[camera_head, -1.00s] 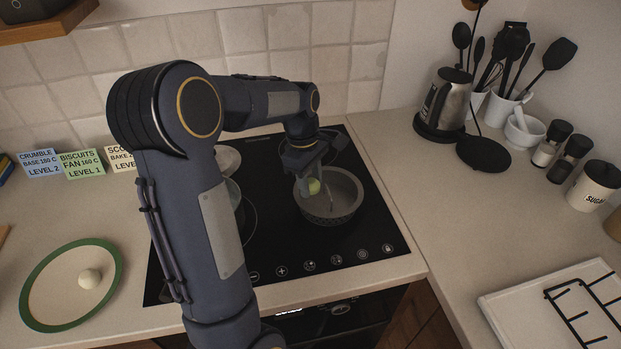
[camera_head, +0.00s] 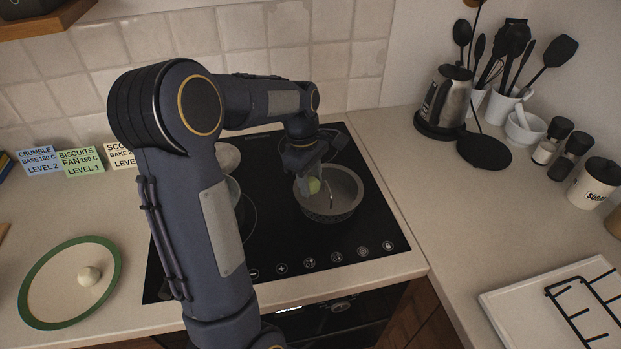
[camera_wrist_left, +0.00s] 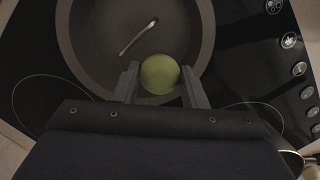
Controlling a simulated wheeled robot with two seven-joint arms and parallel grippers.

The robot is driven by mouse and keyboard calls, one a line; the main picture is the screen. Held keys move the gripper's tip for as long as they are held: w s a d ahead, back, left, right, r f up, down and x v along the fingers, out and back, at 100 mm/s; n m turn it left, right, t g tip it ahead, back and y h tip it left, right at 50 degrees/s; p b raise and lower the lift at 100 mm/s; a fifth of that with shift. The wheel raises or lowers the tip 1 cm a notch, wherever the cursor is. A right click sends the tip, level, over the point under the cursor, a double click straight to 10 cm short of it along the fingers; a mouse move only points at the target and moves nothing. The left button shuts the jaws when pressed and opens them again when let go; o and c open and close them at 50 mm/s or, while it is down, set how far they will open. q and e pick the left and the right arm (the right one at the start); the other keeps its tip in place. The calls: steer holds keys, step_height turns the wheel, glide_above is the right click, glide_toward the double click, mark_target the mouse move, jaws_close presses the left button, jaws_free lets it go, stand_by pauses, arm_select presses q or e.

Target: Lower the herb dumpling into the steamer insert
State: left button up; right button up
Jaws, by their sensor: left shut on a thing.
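The herb dumpling is a small green ball (camera_head: 313,185), also in the left wrist view (camera_wrist_left: 159,74). My left gripper (camera_head: 311,184) is shut on it, with a finger on either side of it in the left wrist view (camera_wrist_left: 160,80). The steamer insert is a round grey pan-like vessel (camera_head: 347,203) on the hob, with a small light handle standing up in its middle. The dumpling is over the insert's left part in the head view; I cannot tell whether it touches the bottom. In the left wrist view the insert (camera_wrist_left: 77,62) lies behind the dumpling. My right gripper is out of view.
A black hob (camera_head: 290,248) lies under the insert. Behind my left arm, a pale round item and a glass-like bowl are partly hidden. A green-rimmed plate-like disc (camera_head: 40,320) with a pale knob lies at left. A kettle (camera_head: 446,100) and utensils stand at back right.

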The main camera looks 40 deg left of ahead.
arm_select(q)
steer(key=shift+f, duration=0.2)
steer(key=o, duration=0.8)
steer(key=shift+c, duration=0.2)
steer(key=shift+r, duration=0.15)
